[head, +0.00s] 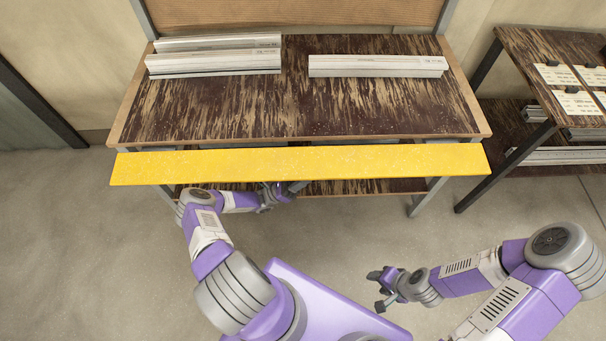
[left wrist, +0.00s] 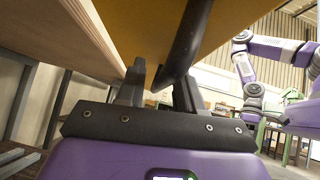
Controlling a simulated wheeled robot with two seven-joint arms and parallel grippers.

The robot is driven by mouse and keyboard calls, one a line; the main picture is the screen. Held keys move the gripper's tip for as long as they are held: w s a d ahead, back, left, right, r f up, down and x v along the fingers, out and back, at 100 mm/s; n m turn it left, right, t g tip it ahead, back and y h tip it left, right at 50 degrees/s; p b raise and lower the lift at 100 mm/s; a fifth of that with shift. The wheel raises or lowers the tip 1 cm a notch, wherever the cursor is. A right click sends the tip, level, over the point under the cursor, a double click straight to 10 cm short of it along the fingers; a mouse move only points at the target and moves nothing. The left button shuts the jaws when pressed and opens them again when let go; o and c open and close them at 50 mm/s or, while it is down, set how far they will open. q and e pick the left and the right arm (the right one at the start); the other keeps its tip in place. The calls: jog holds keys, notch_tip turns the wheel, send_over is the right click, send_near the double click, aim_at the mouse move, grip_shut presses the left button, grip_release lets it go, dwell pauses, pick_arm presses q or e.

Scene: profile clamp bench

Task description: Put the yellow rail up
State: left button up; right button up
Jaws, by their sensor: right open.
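The yellow rail (head: 300,163) is a long flat board along the front edge of the workbench, level from end to end. Its underside (left wrist: 140,20) fills the top of the left wrist view. My left gripper (head: 281,193) is beneath the rail, left of its middle, partly hidden by it. In the left wrist view its two fingers (left wrist: 158,90) stand apart, with a dark bar (left wrist: 190,40) slanting down between them. Whether they grip the bar is unclear. My right gripper (head: 377,290) is open and empty, low in front of the bench, apart from the rail.
The workbench (head: 300,110) has a streaked dark top. Grey metal profiles lie at its back left (head: 215,60) and back right (head: 377,66). A second table (head: 550,60) with labelled cards stands at the right. The floor in front is clear.

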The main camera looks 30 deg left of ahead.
pick_arm(q)
jog(key=shift+c, duration=0.4)
grip_shut()
